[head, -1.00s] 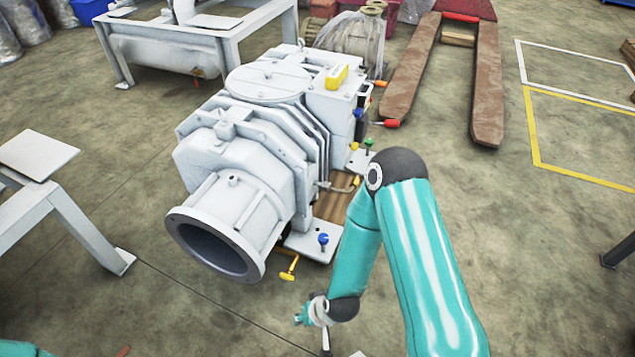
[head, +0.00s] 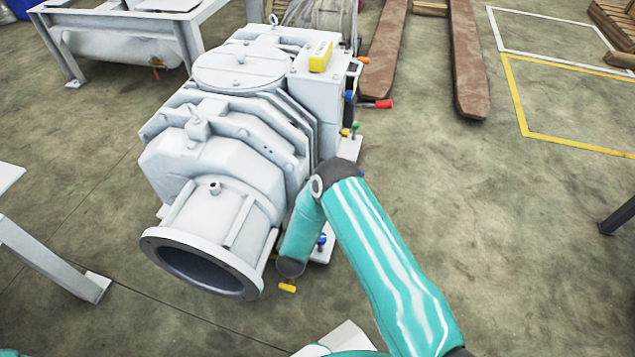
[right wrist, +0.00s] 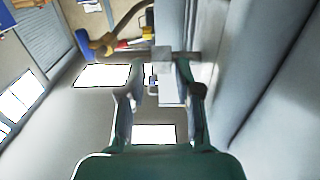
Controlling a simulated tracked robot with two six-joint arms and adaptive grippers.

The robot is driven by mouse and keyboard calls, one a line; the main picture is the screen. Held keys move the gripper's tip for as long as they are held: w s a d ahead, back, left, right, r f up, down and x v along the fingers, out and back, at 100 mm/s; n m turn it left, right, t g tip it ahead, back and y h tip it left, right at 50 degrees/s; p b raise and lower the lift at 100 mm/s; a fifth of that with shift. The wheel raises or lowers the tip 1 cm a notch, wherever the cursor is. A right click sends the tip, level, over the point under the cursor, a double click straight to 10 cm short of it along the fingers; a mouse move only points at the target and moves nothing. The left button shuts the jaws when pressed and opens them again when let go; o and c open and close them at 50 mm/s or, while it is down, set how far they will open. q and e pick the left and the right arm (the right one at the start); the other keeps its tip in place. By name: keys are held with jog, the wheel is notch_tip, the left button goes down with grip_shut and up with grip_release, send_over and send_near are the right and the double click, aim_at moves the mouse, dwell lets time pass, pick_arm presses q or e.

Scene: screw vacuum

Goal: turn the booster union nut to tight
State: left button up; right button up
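The large pale grey vacuum pump (head: 215,170) stands left of centre in the head view, with its round open flange facing the front left. I cannot single out the booster union nut with certainty. My right arm reaches to the pump's right side, and its gripper is hidden in the head view. In the right wrist view my right gripper (right wrist: 159,82) is open, with its two fingers apart. A small grey block-like fitting (right wrist: 168,88) shows between and beyond the fingers; I cannot tell whether they touch it. My left gripper is not in view.
Coloured handles stick out on the pump's right side, among them a red one (head: 378,104), a green one (head: 355,127) and a yellow one (head: 287,286). A yellow box (head: 320,56) sits on top.

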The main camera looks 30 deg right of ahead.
jog(key=b+x, duration=0.1)
jog(key=x, duration=0.3)
jog(key=shift+w+a, duration=0.1)
